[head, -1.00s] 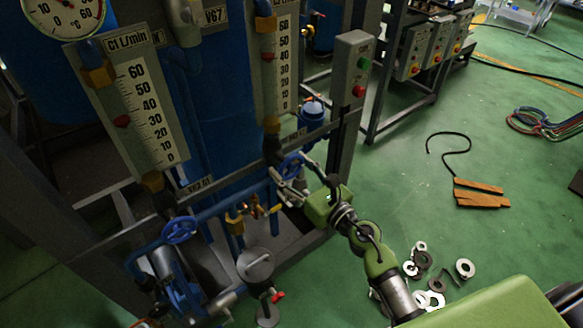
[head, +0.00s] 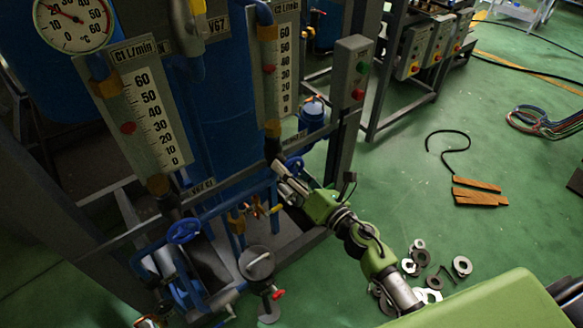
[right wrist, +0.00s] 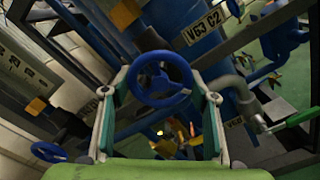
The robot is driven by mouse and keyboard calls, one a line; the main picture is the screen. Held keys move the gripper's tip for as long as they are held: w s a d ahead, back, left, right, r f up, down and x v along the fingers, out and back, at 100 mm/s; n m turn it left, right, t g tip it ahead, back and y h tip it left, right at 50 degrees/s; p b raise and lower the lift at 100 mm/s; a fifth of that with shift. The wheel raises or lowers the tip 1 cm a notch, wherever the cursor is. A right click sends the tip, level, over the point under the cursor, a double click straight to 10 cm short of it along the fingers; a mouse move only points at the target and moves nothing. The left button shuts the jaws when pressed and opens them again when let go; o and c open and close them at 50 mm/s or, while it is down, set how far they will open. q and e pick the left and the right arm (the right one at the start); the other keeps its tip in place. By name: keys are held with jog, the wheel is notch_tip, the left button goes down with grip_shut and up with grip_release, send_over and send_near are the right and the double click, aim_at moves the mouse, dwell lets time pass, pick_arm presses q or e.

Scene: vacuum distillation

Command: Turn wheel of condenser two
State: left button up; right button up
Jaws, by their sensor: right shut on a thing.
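My right gripper (head: 284,180) is at the lower front of the distillation frame, by the right flow gauge. It is shut on a blue handwheel (head: 293,163), which it mostly hides in the head view. In the right wrist view the wheel (right wrist: 160,80) sits between the two fingers of the gripper (right wrist: 160,100), one on each side. A label reading V63 C2 (right wrist: 205,25) shows up and to the right of it. A second blue handwheel (head: 184,231) stands to the left, clear of the gripper; it seems to be the one at lower left in the wrist view (right wrist: 48,151). My left gripper is not in view.
Two flow gauges (head: 149,115) and (head: 277,75) hang on the frame above the wheels. A grey box with red and green buttons (head: 351,75) is on the right post. Small valves with red and yellow handles sit below. Metal rings (head: 462,266) lie on the green floor.

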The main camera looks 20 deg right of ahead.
jog(key=m+p, duration=0.1)
jog(key=m, duration=0.4)
jog(key=shift+r+m, duration=0.15)
jog(key=shift+m, duration=0.15)
jog(key=m+p, duration=0.1)
jog(key=m, duration=0.4)
jog(key=shift+p, duration=0.35)
jog(key=shift+m, duration=0.3)
jog(key=o, duration=1.1)
jog(key=shift+s, duration=0.15)
jog(key=v, duration=1.1)
jog(key=shift+s+d+r, duration=0.1)
jog(key=shift+s, duration=0.25)
